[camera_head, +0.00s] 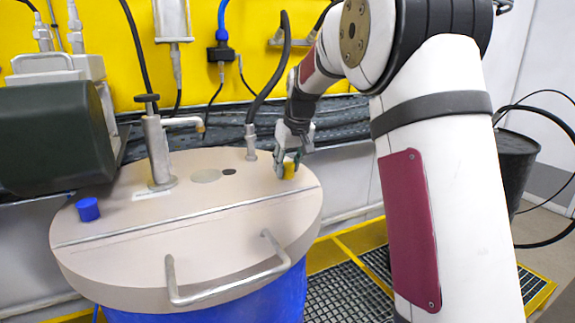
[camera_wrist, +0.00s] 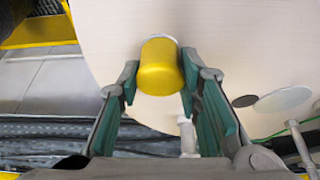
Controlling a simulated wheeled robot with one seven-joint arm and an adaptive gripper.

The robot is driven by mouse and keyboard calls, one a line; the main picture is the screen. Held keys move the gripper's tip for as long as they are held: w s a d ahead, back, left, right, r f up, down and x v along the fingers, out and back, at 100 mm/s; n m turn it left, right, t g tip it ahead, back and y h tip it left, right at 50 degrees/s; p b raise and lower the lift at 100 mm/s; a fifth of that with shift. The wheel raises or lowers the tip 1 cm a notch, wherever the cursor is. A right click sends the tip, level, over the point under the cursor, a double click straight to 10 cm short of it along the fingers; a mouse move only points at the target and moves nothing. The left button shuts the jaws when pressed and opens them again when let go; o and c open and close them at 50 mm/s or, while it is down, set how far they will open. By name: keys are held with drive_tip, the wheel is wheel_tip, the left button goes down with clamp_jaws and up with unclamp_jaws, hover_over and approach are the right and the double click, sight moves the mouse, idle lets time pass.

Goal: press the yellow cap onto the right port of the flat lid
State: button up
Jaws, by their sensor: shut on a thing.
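The yellow cap (camera_head: 289,171) is at the right part of the flat beige lid (camera_head: 240,215). My gripper (camera_head: 287,163) reaches down to it from above and is shut on the cap. In the wrist view the yellow cap (camera_wrist: 160,70) sits between the green-padded fingertips of my gripper (camera_wrist: 158,80). A pale rim shows just beyond the cap against the lid (camera_wrist: 240,40). The right port is hidden behind the cap, and I cannot tell how far the cap is seated.
A blue cap (camera_head: 88,209) is on the lid's left side. A metal post with a side spout (camera_head: 158,150) and a hose fitting (camera_head: 251,140) rise from the lid. A bent handle (camera_head: 225,290) is at its front. A dark green motor housing (camera_head: 57,140) stands at left.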

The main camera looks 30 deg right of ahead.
drive_tip(key=shift+s+f, duration=0.1)
drive_tip(key=shift+f, duration=0.3)
drive_tip(key=shift+c, duration=0.5)
drive_tip(key=o, duration=1.1)
drive_tip(key=shift+r, duration=0.1)
drive_tip(key=shift+r, duration=0.2)
drive_tip(key=shift+r+p, duration=0.9)
drive_tip(key=shift+r, duration=0.95)
